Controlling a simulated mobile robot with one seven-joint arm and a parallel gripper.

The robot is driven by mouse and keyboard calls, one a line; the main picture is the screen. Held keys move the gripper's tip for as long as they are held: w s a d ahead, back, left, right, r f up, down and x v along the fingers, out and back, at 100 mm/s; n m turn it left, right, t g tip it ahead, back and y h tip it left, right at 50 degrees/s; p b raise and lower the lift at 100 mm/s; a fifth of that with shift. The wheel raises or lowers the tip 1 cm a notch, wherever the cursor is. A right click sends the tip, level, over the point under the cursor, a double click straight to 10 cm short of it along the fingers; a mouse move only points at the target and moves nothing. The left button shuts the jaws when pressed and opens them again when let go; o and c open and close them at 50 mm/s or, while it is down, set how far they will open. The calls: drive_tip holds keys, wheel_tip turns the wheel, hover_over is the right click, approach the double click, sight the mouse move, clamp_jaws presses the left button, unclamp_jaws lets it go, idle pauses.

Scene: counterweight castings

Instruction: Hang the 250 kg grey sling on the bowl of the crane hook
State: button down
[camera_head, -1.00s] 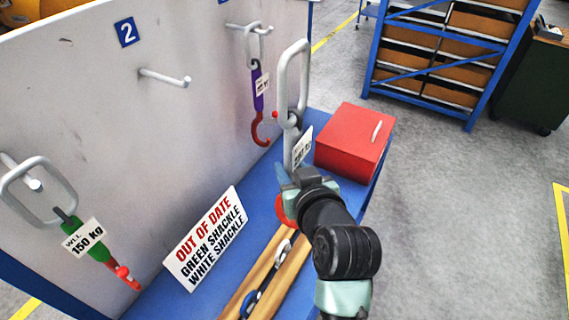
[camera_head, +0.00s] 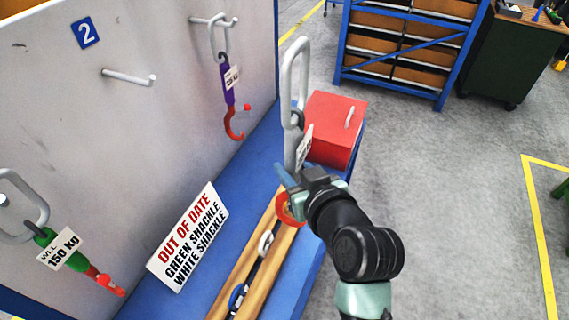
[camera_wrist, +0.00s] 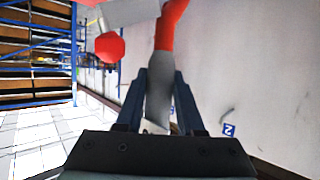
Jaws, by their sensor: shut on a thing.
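The tag's figure is too small to read now. I see no crane hook in either view.
A purple sling (camera_head: 227,82) and a green 150 kg sling (camera_head: 62,248) hang on the board (camera_head: 140,130). An empty peg (camera_head: 128,77) is under sign 2. An out-of-date sign (camera_head: 187,238), wooden bars (camera_head: 250,265) and a red box (camera_head: 333,128) are on the blue bench. Open floor lies right.

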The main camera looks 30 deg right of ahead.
drive_tip(key=shift+s+d+r, duration=0.2)
drive_tip(key=shift+s+d, duration=0.8)
drive_tip(key=shift+s, duration=0.35)
